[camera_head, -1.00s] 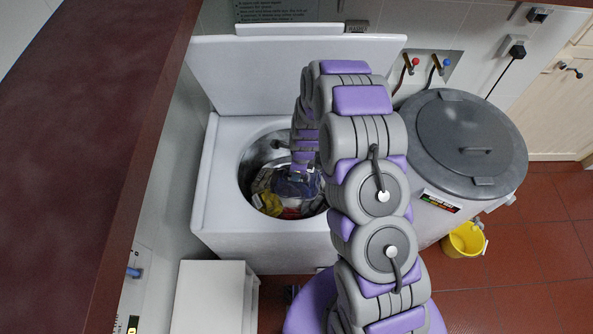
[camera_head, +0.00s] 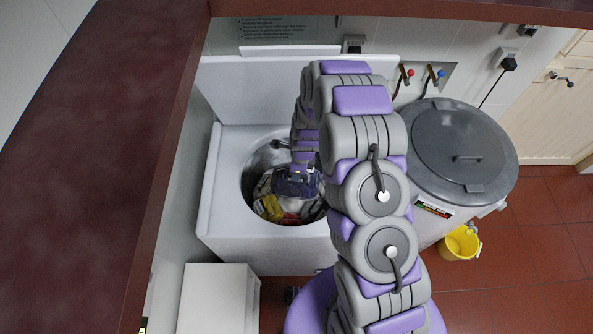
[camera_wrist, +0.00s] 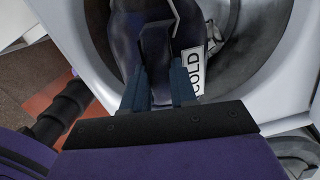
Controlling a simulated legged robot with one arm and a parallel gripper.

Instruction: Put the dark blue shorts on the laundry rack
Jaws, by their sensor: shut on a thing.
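The dark blue shorts (camera_head: 296,183) hang from my gripper (camera_head: 300,172) at the opening of the top-loading washing machine (camera_head: 222,205). In the wrist view the dark cloth (camera_wrist: 150,45) fills the space ahead of the gripper (camera_wrist: 162,85), whose two fingers are shut on it. A white tag reading "COLD" (camera_wrist: 194,72) shows beside the right finger. The lower part of the shorts is over the drum, and I cannot tell whether it touches the clothes below. The laundry rack is not in view.
Other clothes, including a yellow piece (camera_head: 271,208), lie in the drum. The raised lid (camera_head: 270,90) stands behind it. A grey lidded tub (camera_head: 460,150) and a yellow bucket (camera_head: 458,244) are at right. A dark red counter (camera_head: 100,150) runs along the left.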

